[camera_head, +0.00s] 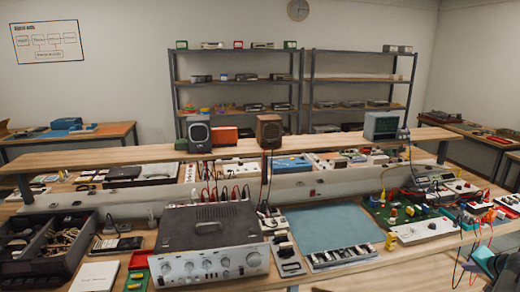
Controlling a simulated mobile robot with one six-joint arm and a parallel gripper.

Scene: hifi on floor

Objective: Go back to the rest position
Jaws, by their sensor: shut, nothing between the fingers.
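The task names no object. A grey hifi-like unit with silver knobs on its front (211,265) sits on the near workbench at the front middle. A dark speaker (199,136) and a brown speaker (269,132) stand upright on the raised wooden shelf (330,146) behind it.
The workbench is crowded. A dark divided tray (75,264) is at the left, a blue-grey mat (325,228) in the middle, a green circuit board (402,211) at the right. Cables hang at the lower right. Metal shelving (305,92) stands by the back wall.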

